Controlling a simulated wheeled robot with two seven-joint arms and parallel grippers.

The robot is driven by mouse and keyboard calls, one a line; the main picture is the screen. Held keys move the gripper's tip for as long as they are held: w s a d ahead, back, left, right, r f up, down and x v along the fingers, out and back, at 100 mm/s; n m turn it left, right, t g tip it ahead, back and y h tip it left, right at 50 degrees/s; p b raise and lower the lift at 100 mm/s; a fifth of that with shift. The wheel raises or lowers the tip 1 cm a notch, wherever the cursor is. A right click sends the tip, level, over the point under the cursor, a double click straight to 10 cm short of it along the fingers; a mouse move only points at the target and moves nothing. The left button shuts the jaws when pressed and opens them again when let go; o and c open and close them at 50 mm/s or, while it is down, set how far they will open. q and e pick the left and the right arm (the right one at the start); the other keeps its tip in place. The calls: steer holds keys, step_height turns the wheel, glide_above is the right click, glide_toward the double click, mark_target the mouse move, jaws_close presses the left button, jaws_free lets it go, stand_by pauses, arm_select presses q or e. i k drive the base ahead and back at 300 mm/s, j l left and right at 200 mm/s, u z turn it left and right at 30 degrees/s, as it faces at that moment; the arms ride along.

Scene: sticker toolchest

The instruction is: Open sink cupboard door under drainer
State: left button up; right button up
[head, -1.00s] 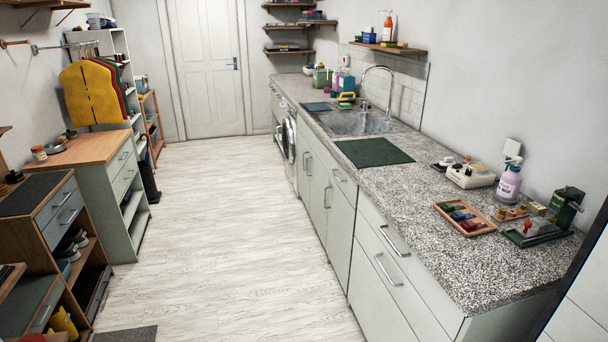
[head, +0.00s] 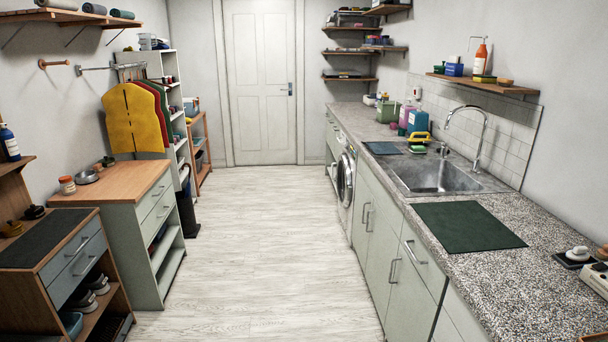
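The sink (head: 436,177) is set in the speckled worktop on the right, with a tall curved tap behind it. A flat dark green mat (head: 468,227) lies on the worktop on the near side of the sink. I cannot make out a separate drainer. Below the sink and mat is a row of pale grey-green cupboard doors (head: 382,243) with vertical bar handles (head: 393,272). A drawer front (head: 423,264) with a slanting-looking bar handle is beside them, under the mat. All these fronts look closed. Neither of my grippers is in view.
The pale wood floor (head: 262,260) is clear between the two sides. A washing machine (head: 345,187) stands beyond the cupboards. A wooden-topped drawer unit (head: 113,184) and a low shelf unit (head: 54,250) line the left. A closed door (head: 261,90) is at the far end.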

mark_target(364, 198)
steer(key=i, duration=2.6)
steer(key=i+j+z, duration=0.2)
steer(key=i, duration=0.35)
steer(key=i+j+z, duration=0.2)
steer(key=i, duration=0.3)
steer(key=i+j+z, duration=0.25)
steer(key=i, duration=0.3)
